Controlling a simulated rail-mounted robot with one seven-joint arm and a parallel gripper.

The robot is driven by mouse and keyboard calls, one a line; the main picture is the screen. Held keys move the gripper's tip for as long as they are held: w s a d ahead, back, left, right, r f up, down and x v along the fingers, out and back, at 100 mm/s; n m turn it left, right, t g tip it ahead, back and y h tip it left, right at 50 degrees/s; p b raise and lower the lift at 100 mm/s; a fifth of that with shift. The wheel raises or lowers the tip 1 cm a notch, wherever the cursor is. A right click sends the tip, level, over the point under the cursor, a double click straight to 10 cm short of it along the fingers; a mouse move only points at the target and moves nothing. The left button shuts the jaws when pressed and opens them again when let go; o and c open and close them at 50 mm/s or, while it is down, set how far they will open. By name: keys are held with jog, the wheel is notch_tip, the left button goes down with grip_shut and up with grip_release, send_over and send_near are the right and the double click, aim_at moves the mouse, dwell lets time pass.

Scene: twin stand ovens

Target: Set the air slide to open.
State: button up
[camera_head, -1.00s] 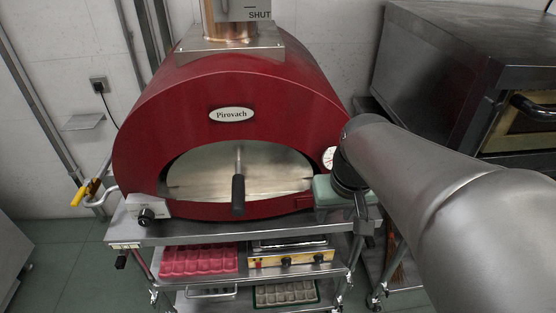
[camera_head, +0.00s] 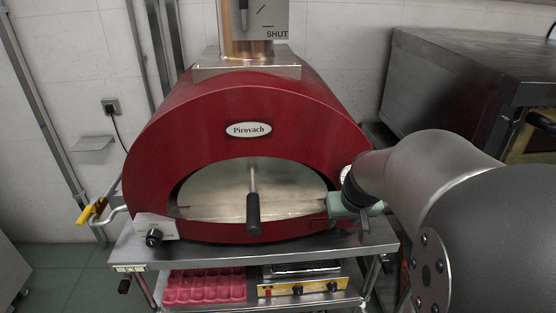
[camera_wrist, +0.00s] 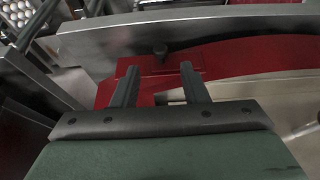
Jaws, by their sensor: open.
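The red oven (camera_head: 270,115) stands on a metal cart, its arched front facing me. My gripper (camera_wrist: 157,68) is open and empty.
The oven door's dark handle (camera_head: 253,212) stands left of my gripper. A control box with a knob (camera_head: 153,237) sits at the cart's left. A flue plate marked SHUT (camera_head: 262,20) is above. A grey oven (camera_head: 450,85) is at the right.

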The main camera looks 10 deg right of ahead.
aim_at(337, 230)
jog(key=x, duration=0.6)
grip_shut()
